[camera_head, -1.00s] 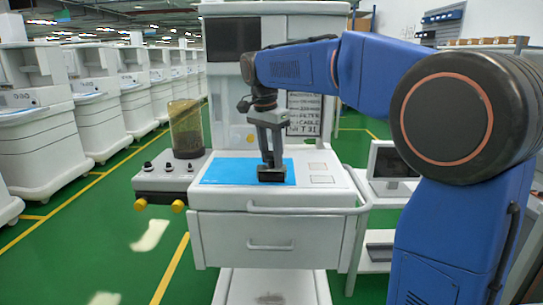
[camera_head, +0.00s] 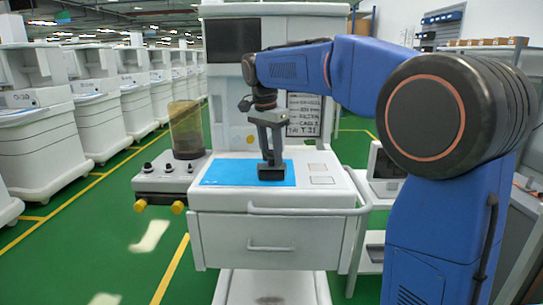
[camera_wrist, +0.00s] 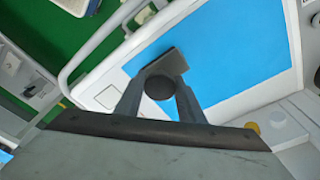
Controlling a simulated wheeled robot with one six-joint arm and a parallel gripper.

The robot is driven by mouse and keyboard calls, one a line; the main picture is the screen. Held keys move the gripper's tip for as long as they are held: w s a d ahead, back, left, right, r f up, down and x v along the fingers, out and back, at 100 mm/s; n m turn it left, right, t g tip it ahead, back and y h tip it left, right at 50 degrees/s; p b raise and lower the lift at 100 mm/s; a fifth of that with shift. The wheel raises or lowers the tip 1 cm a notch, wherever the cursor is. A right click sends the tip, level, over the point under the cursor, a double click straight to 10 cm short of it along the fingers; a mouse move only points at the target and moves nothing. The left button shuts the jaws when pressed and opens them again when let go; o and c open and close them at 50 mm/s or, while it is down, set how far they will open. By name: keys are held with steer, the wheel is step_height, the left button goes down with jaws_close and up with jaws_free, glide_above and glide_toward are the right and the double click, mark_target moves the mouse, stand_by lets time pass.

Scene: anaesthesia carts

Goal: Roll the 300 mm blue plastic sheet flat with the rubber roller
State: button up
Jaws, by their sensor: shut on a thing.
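The blue plastic sheet (camera_head: 225,173) lies on the white top of the cart in the head view. It also fills much of the wrist view (camera_wrist: 235,62). My gripper (camera_head: 268,150) points down over the sheet's right part and is shut on the dark rubber roller (camera_head: 271,173). The roller is at the sheet's surface near its front right; I cannot tell how firmly it presses. In the wrist view the roller's round dark part (camera_wrist: 159,86) sits between my two fingers, with a flat grey part beyond it. The exposed sheet looks flat.
A clear brownish canister (camera_head: 186,130) and knobs stand left of the sheet. A white handrail (camera_head: 305,211) runs along the cart's front right. A labelled panel (camera_head: 304,115) and a screen are behind. A side stand with a monitor is at right.

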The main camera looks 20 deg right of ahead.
steer(key=shift+w, duration=0.15)
steer(key=shift+w+d, duration=0.35)
steer(key=shift+w, duration=0.55)
steer(key=shift+w+d, duration=0.15)
steer(key=shift+w, duration=0.35)
steer(key=shift+w+d, duration=0.15)
steer(key=shift+w, duration=0.35)
steer(key=shift+w, duration=0.1)
steer(key=shift+w+d, duration=0.35)
steer(key=shift+w, duration=0.55)
steer(key=shift+w+d, duration=0.15)
steer(key=shift+w, duration=0.35)
steer(key=shift+w+d, duration=0.15)
steer(key=shift+w, duration=0.35)
steer(key=shift+w, duration=0.1)
